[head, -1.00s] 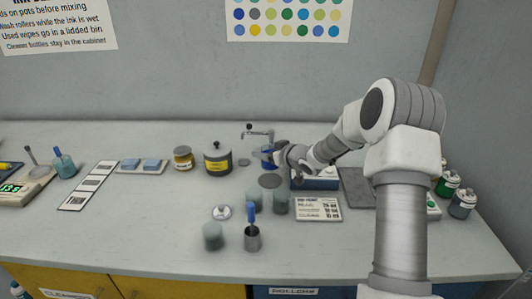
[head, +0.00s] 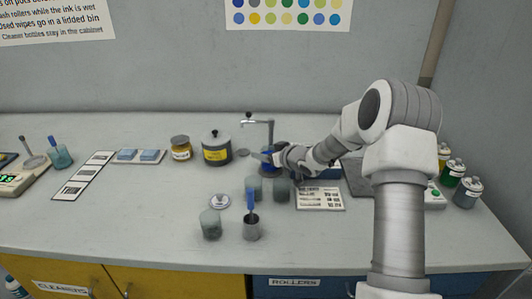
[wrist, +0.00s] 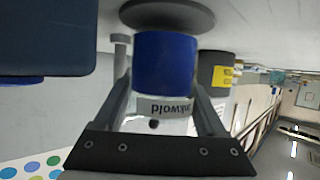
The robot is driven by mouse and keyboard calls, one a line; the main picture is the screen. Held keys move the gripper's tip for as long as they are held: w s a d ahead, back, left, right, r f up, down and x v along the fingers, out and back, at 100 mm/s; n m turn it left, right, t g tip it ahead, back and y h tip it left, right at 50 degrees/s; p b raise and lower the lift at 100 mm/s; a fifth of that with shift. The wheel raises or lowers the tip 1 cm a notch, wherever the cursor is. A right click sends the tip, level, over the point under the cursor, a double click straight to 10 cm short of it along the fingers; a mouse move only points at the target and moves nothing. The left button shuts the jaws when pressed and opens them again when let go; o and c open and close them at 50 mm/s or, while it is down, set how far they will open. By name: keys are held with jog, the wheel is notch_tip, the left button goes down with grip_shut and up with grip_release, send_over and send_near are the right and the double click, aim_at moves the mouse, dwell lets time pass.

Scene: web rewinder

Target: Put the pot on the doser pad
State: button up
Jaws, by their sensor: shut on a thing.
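The pot, blue with a white label, is between my gripper's fingers in the wrist view (wrist: 165,65), where the picture is upside down. My gripper (wrist: 163,80) is shut on it. A round grey disc, seemingly the doser pad (wrist: 168,14), lies just beneath the pot's base; I cannot tell whether they touch. In the head view the pot (head: 268,154) is a small blue patch by my gripper (head: 278,157), in front of the doser's tap stand (head: 271,135). My gripper and the pot hide the disc there.
A blue box (head: 322,173) is close on the right. A metal cup (head: 251,230) holds a blue-handled tool.

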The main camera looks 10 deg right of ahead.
jog(key=shift+f, duration=0.3)
jog(key=o, duration=1.5)
notch_tip(320, 180, up, 11)
jog(key=p, duration=0.9)
jog(key=shift+p, duration=0.35)
